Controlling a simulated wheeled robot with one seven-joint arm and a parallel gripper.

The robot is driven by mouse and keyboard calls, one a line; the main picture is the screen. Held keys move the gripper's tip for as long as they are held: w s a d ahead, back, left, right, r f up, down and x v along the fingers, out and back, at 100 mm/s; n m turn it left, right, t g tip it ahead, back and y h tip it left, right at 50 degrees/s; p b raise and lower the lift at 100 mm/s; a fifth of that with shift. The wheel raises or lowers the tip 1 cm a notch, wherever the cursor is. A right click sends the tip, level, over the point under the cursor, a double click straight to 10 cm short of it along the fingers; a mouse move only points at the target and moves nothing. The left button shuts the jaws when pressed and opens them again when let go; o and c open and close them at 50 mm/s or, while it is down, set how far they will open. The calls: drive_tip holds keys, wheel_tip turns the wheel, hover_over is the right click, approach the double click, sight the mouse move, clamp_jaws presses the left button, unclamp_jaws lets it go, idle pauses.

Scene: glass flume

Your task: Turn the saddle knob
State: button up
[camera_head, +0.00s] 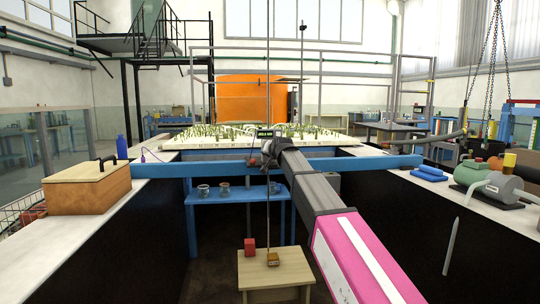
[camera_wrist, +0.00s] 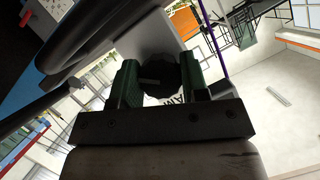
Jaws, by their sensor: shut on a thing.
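The saddle knob (camera_wrist: 158,72) is a dark, rounded, ridged knob. In the wrist view it sits between the two green-padded fingers of my gripper (camera_wrist: 157,82), which are shut on it from both sides. In the head view my gripper (camera_head: 270,148) is at the saddle on the blue crossbeam (camera_head: 215,165), at the end of my outstretched arm. The knob itself is hidden there behind the gripper and arm. A thin upright rod (camera_head: 268,75) passes through the saddle and reaches down towards a small wooden table.
Below the beam stand the small wooden table (camera_head: 285,275) with a red block (camera_head: 250,246), and a blue bench (camera_head: 230,200) with glass jars. A wooden box (camera_head: 88,187) sits on the left ledge. A pump (camera_head: 500,187) and blue blocks (camera_head: 429,173) are on the right ledge.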

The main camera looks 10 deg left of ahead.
drive_tip(key=m+y, duration=0.2)
drive_tip(key=m, duration=0.2)
drive_tip(key=m+t+y, duration=0.1)
drive_tip(key=m+y, duration=0.1)
drive_tip(key=m, duration=0.2)
idle(0.4)
drive_tip(key=shift+m, duration=0.3)
drive_tip(key=o, duration=0.9)
drive_tip(key=shift+o, duration=0.2)
drive_tip(key=shift+s+y, duration=0.1)
drive_tip(key=shift+y, duration=0.2)
drive_tip(key=v, duration=1)
drive_tip(key=shift+s+d, duration=0.25)
drive_tip(key=shift+s, duration=0.05)
